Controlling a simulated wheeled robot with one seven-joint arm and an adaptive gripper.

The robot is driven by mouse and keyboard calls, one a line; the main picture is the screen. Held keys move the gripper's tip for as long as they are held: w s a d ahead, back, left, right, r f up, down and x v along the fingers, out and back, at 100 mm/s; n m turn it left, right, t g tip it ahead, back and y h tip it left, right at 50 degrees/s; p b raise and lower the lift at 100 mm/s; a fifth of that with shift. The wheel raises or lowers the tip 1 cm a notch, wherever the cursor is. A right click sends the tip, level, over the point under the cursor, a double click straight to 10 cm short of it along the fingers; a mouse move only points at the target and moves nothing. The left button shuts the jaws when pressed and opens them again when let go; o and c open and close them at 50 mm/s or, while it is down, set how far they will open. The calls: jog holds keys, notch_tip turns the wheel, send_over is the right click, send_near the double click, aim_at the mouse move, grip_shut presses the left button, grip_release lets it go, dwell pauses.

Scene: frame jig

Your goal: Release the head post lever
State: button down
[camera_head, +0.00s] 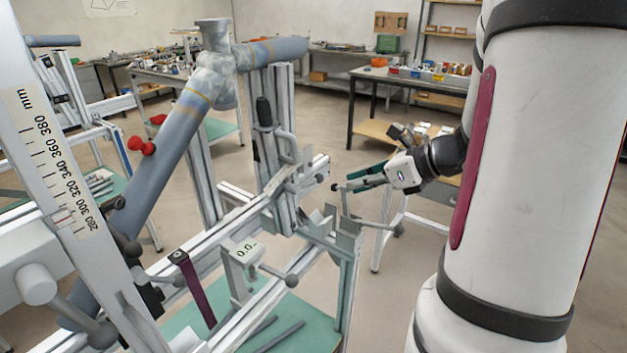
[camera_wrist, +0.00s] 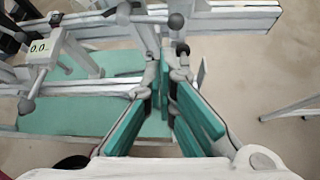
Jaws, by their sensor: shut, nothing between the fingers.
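My gripper (camera_head: 348,186) has green-padded fingers and is shut and empty, at the right end of the jig's silver rail. It also shows in the wrist view (camera_wrist: 166,78), pointing toward the rail. Small grey levers with ball ends sit around it. One ball (camera_head: 335,187) is close to the fingertips; I cannot tell whether they touch. Another ball lever (camera_head: 398,230) sticks out to the right, lower down. The wrist view shows a ball (camera_wrist: 176,20) just beyond the fingertips. I cannot tell for certain which lever is the head post lever.
A digital readout (camera_head: 245,250) with a ball lever (camera_head: 290,281) below it stands left of my gripper. A black-handled clamp (camera_head: 265,112) rises behind the rail. A blue-grey frame tube (camera_head: 165,155) slants across the left. Open floor (camera_head: 415,290) lies to the right.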

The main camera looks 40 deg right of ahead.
aim_at(307, 183)
dwell(0.5)
jog(key=x, duration=0.9)
jog(key=shift+w+f, duration=0.25)
jog(key=shift+w, duration=0.05)
